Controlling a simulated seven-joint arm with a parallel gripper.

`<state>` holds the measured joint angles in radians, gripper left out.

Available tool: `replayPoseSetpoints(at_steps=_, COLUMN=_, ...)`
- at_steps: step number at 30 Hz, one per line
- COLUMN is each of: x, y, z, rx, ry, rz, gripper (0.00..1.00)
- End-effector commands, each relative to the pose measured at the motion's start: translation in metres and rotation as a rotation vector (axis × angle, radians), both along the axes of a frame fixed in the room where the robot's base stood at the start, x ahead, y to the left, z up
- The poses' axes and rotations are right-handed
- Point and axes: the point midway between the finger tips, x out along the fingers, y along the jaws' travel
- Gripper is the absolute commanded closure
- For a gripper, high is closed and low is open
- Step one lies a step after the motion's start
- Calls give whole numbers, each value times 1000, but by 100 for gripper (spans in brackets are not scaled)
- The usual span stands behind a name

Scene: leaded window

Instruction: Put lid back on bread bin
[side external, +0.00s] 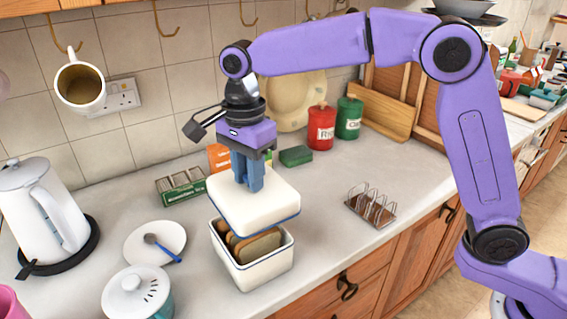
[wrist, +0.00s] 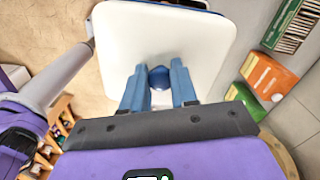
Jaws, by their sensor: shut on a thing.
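The bread bin (side external: 262,277) is a cream box with a dark blue rim, standing open on the counter with slices of bread (side external: 257,245) inside. Its cream lid (side external: 272,209), edged in blue, is held above the bin, roughly level and apart from it. My gripper (side external: 247,186) is above the lid, its blue fingers shut on the lid's knob. In the wrist view my gripper (wrist: 160,85) closes around the blue round knob (wrist: 159,77) near the middle of the lid (wrist: 165,38). The lid hides the back part of the bin's opening.
A toast rack (side external: 370,208) stands to the right of the bin. A plate with a spoon (side external: 155,243), a lidded pot (side external: 138,293) and a kettle (side external: 40,210) stand to the left. Boxes and red and green canisters (side external: 321,128) are behind. A mug (side external: 80,84) hangs on the wall.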

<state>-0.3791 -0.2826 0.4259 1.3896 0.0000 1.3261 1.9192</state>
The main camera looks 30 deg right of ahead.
Motion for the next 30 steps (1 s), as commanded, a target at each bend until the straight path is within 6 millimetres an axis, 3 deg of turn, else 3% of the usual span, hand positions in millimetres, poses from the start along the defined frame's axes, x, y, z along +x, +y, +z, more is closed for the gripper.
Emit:
replayPoseSetpoints(at_steps=8, x=-1, y=12, z=-6, rx=0, ry=1, rz=-1, gripper=100)
replayPoseSetpoints(at_steps=30, x=-1, y=11, z=-60, rx=0, ry=1, rz=0, gripper=100)
